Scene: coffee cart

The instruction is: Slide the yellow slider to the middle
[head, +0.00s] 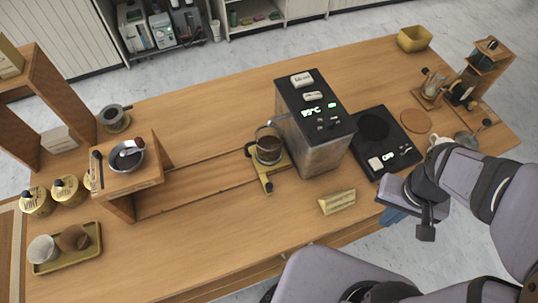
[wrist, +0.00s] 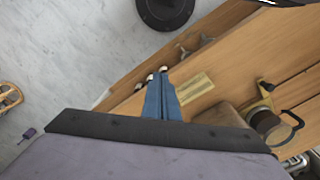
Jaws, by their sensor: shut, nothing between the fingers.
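The yellow slider (head: 282,162) is at the right end of a long track in the wooden cart top, beside the coffee machine. Its dark-tipped handle (head: 267,184) points toward the front edge. A glass carafe with dark contents (head: 268,149) stands on it. In the wrist view the slider's handle (wrist: 265,91) shows at the right, with the carafe (wrist: 268,124) next to it. My gripper (head: 393,216) is at the front edge, right of the slider and apart from it. Its blue fingers (wrist: 157,76) are shut and empty.
A ribbed yellowish block (head: 337,201) lies between my gripper and the slider. The coffee machine (head: 318,146) stands behind it, with a black scale (head: 376,155) to its right. A wooden stand (head: 130,178) with a bowl is at the track's left end. The track's middle is clear.

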